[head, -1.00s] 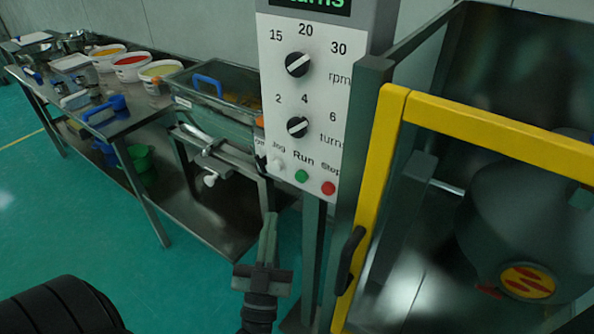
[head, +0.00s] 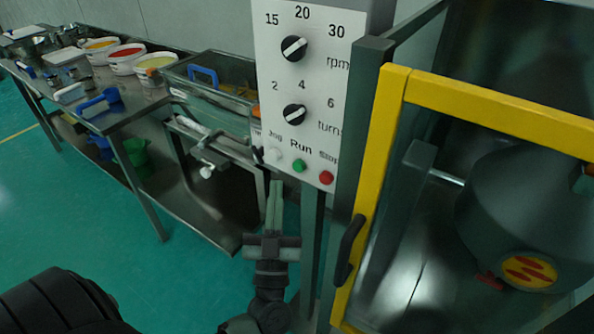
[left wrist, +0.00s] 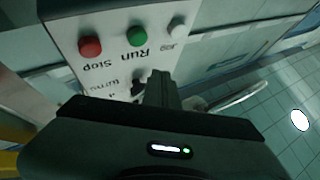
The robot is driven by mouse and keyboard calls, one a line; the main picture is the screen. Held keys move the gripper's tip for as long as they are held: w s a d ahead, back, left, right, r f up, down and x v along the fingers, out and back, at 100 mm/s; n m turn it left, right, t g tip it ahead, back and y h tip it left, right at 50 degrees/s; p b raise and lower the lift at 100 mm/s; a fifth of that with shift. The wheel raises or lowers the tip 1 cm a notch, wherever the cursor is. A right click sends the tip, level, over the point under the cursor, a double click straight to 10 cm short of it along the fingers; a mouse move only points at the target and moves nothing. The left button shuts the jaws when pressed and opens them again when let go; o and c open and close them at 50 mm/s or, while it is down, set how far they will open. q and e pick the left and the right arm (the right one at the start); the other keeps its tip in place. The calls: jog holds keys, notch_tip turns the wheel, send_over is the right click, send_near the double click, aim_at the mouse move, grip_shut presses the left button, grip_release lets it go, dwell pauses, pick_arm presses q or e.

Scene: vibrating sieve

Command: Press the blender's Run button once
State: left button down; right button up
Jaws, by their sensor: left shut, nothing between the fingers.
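The blender's white control panel (head: 320,95) stands in the middle of the head view. The green Run button (head: 299,165) is low on it, between the white Jog button (head: 275,155) and the red Stop button (head: 326,177). My left gripper (head: 276,185) is shut and empty, pointing up, its tips just below the button row in the picture. In the left wrist view the panel appears upside down, with the Run button (left wrist: 137,35) beyond the closed fingers (left wrist: 160,78). I see no contact with any button. My right gripper is not in view.
Right of the panel is a yellow-framed guard door (head: 375,180) with a black handle (head: 350,248), and the dark blender drum (head: 520,200) behind it. At left, a steel table (head: 135,118) holds tubs and a glass-sided box. Green floor is open in front.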

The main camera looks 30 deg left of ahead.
aim_at(299, 166)
pick_arm(q)
jog(key=w, duration=0.4)
jog(key=shift+d, duration=0.15)
dwell(1.4)
dwell(0.6)
jog(key=shift+w, duration=0.35)
